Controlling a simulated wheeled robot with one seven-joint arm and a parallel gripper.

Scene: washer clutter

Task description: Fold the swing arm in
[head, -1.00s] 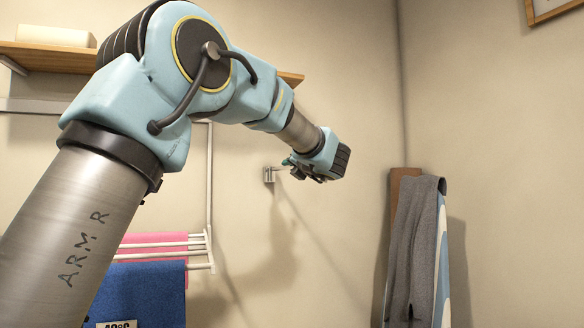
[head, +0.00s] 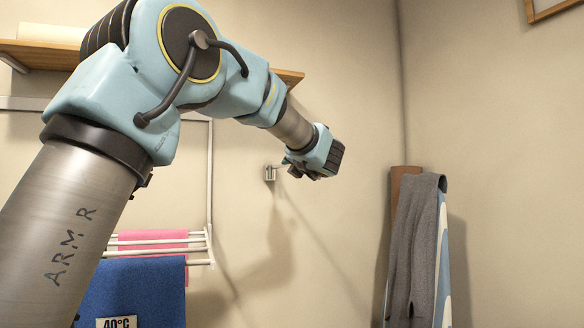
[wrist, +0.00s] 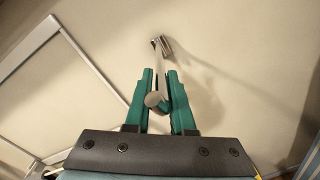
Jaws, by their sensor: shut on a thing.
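The swing arm is a short metal rod on a small wall bracket (head: 270,173). In the wrist view the bracket (wrist: 161,45) is just beyond my fingertips, and the swing arm's round end (wrist: 152,99) shows between the green fingers. My gripper (head: 292,170) is close to the wall, just right of the bracket in the head view. In the wrist view my gripper (wrist: 161,76) is shut on the swing arm, one finger on each side. In the head view most of the rod is hidden by my gripper.
A white drying rack (head: 210,190) with a pink cloth (head: 150,238) and a blue towel (head: 135,290) is at the left. A wooden shelf (head: 40,53) is above. An ironing board (head: 441,265) draped with grey cloth (head: 415,250) leans at the right. The wall between is clear.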

